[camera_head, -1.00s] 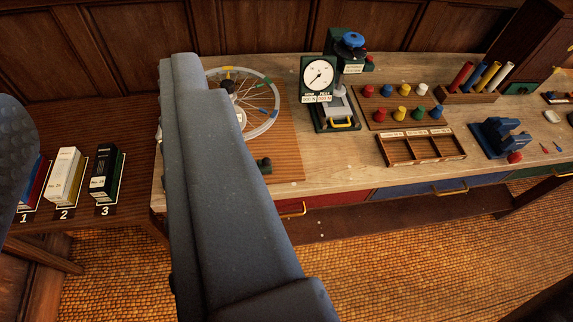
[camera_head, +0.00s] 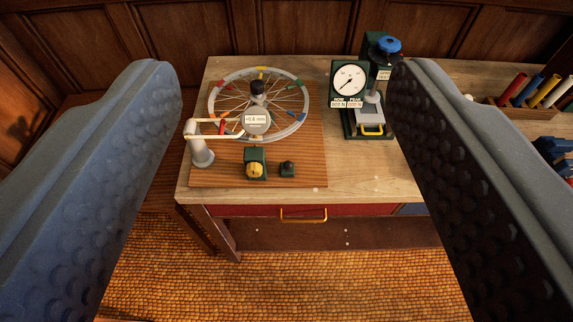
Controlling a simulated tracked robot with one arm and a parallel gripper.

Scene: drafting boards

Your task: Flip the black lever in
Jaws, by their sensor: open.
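My gripper (camera_head: 283,78) is open and empty, one dark grey finger on each side of the view. Between the fingers and beyond them, a spoked wheel (camera_head: 226,107) with coloured rim marks lies on a brown board (camera_head: 310,150) on the bench. At the board's front, a small dark block with a black top (camera_head: 288,168) looks like the black lever; it is too small to tell its position. Just left of it is a green box with a yellow knob (camera_head: 254,170). A white stand (camera_head: 202,152) with a +0.6 mm readout (camera_head: 257,121) reaches over the wheel.
A green press with a round dial (camera_head: 348,81) and blue knob stands right of the wheel, partly behind the right finger. Coloured tubes (camera_head: 530,92) stand farther right.

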